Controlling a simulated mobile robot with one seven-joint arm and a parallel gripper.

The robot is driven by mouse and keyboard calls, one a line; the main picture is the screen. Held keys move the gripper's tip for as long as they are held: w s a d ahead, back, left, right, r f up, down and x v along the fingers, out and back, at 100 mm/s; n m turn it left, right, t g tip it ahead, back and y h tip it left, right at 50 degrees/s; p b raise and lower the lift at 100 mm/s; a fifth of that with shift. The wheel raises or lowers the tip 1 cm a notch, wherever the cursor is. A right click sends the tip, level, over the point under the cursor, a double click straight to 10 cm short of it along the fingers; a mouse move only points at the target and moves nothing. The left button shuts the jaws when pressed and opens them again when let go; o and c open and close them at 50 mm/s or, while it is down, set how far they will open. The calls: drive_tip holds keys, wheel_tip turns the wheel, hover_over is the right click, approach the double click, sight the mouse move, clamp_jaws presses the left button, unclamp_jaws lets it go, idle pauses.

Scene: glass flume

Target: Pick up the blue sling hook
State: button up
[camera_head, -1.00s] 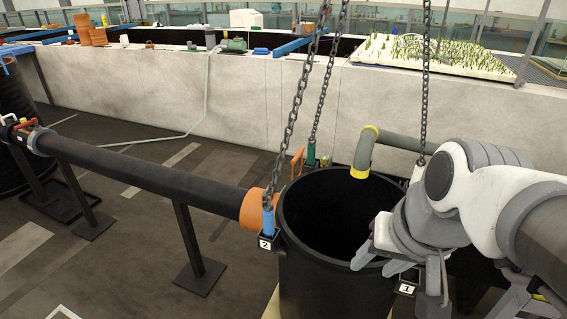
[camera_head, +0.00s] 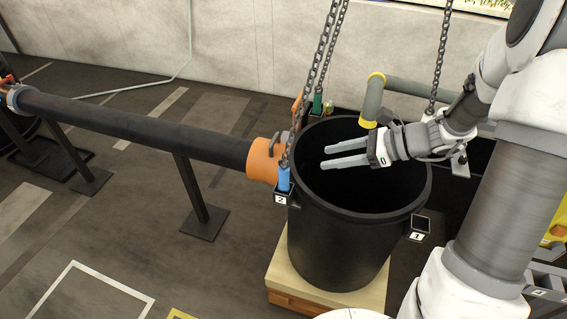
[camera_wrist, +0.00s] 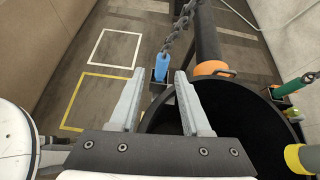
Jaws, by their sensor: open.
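The blue sling hook (camera_head: 283,178) hangs at the end of a chain (camera_head: 310,100) at the left rim of the black tub, by the bracket marked 2 (camera_head: 281,198). In the wrist view the blue hook (camera_wrist: 162,67) shows beyond and between the two fingertips. My gripper (camera_head: 324,154) is open and empty above the tub's mouth, pointing left toward the hook, with a gap between them. In the wrist view my gripper (camera_wrist: 157,75) has its fingers spread apart. The hook's lower end is hidden at the bracket.
The black tub (camera_head: 335,245) stands on a wooden pallet (camera_head: 300,284). A black pipe with an orange end (camera_head: 262,158) lies close behind the hook. A green hook (camera_head: 317,104) hangs at the far rim, near a yellow-ended grey pipe (camera_head: 372,100). Bracket 1 (camera_head: 418,232) is empty.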

sight(284, 180)
drive_tip(key=x, duration=1.7)
drive_tip(key=shift+w+f+m+p, duration=0.35)
drive_tip(key=shift+w+m+p, duration=0.05)
drive_tip(key=shift+w, duration=0.1)
clamp_jaws()
drive_tip(key=shift+s+d, duration=0.1)
idle(0.5)
